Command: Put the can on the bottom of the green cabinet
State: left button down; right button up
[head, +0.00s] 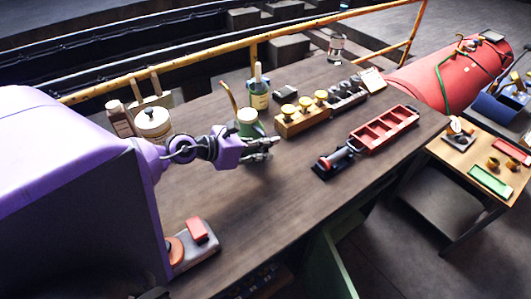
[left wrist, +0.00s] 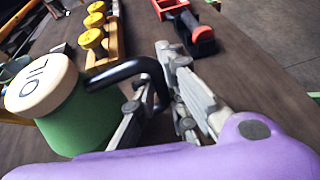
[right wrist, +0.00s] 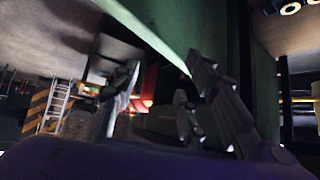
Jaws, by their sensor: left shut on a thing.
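The can is a green oil can with a cream lid marked OIL; it stands on the workbench in the head view (head: 250,128) and shows large at left in the left wrist view (left wrist: 78,118). My left gripper (head: 270,148) is shut on the can's black handle (left wrist: 128,68), with its fingers (left wrist: 160,95) to either side of it. My right gripper (right wrist: 175,90) shows only in the right wrist view, its fingers apart and nothing seen between them. Green panels, seemingly the cabinet, show under the bench (head: 335,262) and behind the right fingers (right wrist: 180,48). The cabinet's bottom is not clearly visible.
A wooden block with yellow knobs (head: 304,118) stands close right of the can. A red tray (head: 384,129), a white-lidded pot (head: 153,124) and bottles (head: 259,92) stand around it. The bench (head: 265,205) is clear in front. A side table (head: 470,165) stands at right.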

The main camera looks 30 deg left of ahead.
pick_arm(q)
jog(key=shift+f, duration=1.4)
jog(key=shift+f, duration=0.2)
jog(key=c, duration=2.2)
grip_release()
jog(key=shift+f, duration=0.15)
jog(key=o, duration=0.4)
